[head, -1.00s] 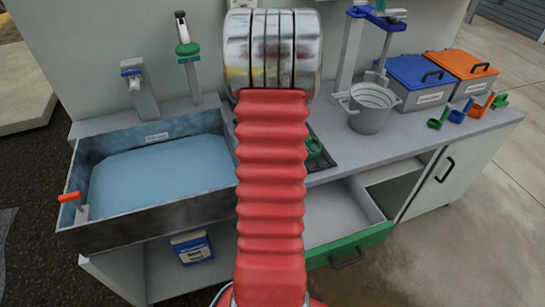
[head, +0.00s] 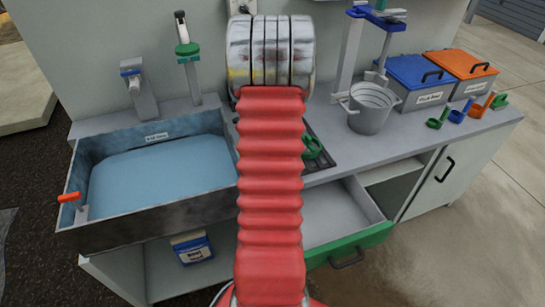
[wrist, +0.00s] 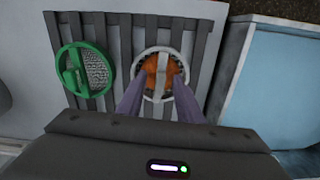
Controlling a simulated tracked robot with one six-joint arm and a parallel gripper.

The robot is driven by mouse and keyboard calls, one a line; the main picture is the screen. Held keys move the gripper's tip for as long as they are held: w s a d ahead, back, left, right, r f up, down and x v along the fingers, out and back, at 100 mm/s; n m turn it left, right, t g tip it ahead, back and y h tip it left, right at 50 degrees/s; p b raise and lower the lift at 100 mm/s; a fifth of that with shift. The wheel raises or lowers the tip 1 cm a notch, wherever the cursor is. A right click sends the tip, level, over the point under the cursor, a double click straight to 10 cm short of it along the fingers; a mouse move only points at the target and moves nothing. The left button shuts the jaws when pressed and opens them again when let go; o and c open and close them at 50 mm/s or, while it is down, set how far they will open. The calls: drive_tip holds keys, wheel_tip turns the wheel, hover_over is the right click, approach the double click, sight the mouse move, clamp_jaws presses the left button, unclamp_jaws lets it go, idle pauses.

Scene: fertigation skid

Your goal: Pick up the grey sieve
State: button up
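The grey sieve (wrist: 148,96) shows in the wrist view as a pale grey round rim with a grey upright handle bar across it and orange material inside. It lies on a dark slatted rack (wrist: 199,58). My gripper (wrist: 158,84) is open, its two fingers apart and pointing at the sieve, one on each side of the handle; I cannot tell whether they touch it. A green sieve (wrist: 95,69) with grey mesh lies to its left on the rack and shows in the head view (head: 312,147). My arm hides the grey sieve in the head view.
A basin of blue water (head: 158,175) stands left of the rack. A grey bucket (head: 368,110), a blue-lidded box (head: 418,75) and an orange-lidded box (head: 463,68) stand to the right. An open drawer with a green front (head: 350,243) juts out below the counter.

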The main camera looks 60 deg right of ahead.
drive_tip(key=shift+c, duration=0.2)
clamp_jaws()
drive_tip(key=shift+r, duration=0.1)
idle(0.5)
wheel_tip(320, 180, up, 10)
drive_tip(key=shift+f, duration=0.1)
idle(0.3)
idle(0.6)
